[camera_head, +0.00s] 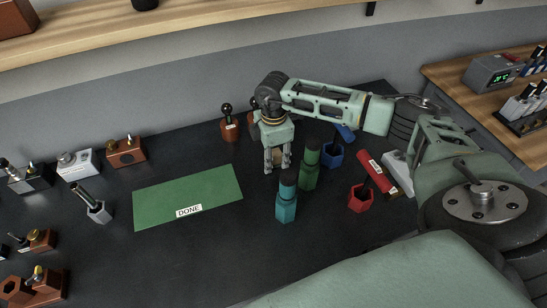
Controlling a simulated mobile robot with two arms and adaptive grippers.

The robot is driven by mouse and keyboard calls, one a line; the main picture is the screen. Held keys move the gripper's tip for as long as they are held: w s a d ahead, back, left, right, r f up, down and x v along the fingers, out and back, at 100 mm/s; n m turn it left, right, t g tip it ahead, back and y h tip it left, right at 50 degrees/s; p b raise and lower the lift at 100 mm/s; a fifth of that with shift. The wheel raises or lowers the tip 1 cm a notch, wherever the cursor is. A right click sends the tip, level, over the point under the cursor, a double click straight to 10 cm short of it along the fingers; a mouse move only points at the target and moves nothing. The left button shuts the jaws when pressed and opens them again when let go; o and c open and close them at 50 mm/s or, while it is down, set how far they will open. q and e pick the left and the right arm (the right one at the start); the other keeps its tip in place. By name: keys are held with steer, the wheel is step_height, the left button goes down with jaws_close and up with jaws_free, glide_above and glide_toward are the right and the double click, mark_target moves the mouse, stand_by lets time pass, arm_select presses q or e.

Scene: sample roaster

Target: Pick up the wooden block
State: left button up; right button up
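I cannot tell whether that patch is the wooden block or part of the gripper, or whether the fingers press on anything. A reddish-brown block with a black knob (230,130) stands just left of the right gripper. My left gripper is not in view.
A green mat marked DONE (180,191) lies left of the gripper. A teal piece (286,203), a green piece (309,170), a red cup (360,198) and a blue cup (332,155) stand nearby. Small devices line the left edge. The front middle is clear.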

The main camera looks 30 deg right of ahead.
mark_target(273, 152)
steer(key=c, duration=0.7)
steer(key=shift+o, duration=0.2)
step_height(273, 152, up, 9)
steer(key=shift+f+b, duration=0.1)
steer(key=shift+b, duration=1.05)
steer(key=shift+r, duration=0.65)
steer(key=o, duration=0.6)
steer(key=c, duration=0.5)
